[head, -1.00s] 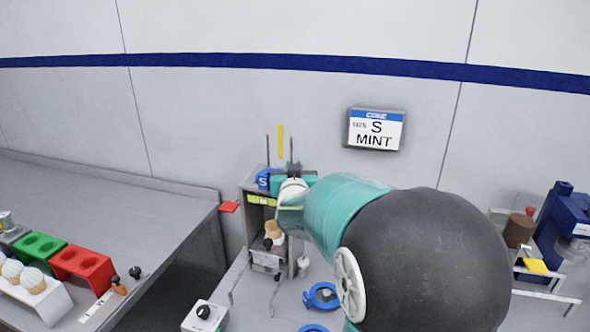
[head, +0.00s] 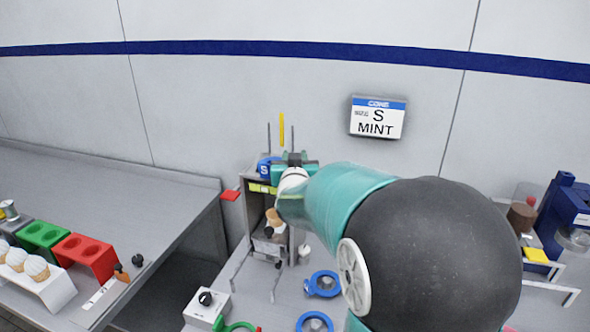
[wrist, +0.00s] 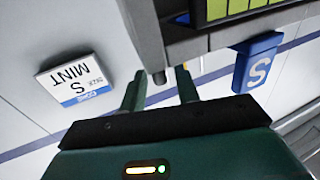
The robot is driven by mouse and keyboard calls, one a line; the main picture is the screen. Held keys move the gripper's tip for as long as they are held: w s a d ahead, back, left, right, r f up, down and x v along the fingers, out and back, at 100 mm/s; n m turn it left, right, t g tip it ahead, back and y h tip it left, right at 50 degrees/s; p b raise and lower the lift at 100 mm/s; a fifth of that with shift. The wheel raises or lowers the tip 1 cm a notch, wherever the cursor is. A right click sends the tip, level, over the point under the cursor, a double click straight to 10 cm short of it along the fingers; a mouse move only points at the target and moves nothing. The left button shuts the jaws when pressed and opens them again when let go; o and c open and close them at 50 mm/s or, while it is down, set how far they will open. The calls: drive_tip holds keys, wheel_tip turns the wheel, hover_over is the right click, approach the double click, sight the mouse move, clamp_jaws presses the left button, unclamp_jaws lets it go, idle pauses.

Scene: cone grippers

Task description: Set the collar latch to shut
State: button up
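The grey stand (head: 249,212) against the wall carries a blue block marked S (head: 264,167) and a yellow-green strip (head: 262,188). The block also shows at the right of the wrist view (wrist: 257,64). My gripper (wrist: 161,88) is at the top of the stand, right of the blue block in the head view. Its two fingers are apart, with a gap between them. A short dark peg (wrist: 159,77) hangs from the stand's edge near the gap; I cannot tell if it is touched. I cannot pick out the collar latch for certain, and my arm hides part of the stand.
A cone (head: 273,220) sits in the stand. Blue rings (head: 323,284) and a white knob box (head: 207,307) lie below on the bench. Red (head: 85,255) and green (head: 40,237) holders stand left. A blue machine (head: 565,220) is at right. A wall sign reads S MINT (head: 378,117).

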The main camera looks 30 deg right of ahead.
drive_tip(key=v, duration=1.3)
drive_tip(key=shift+o, duration=0.5)
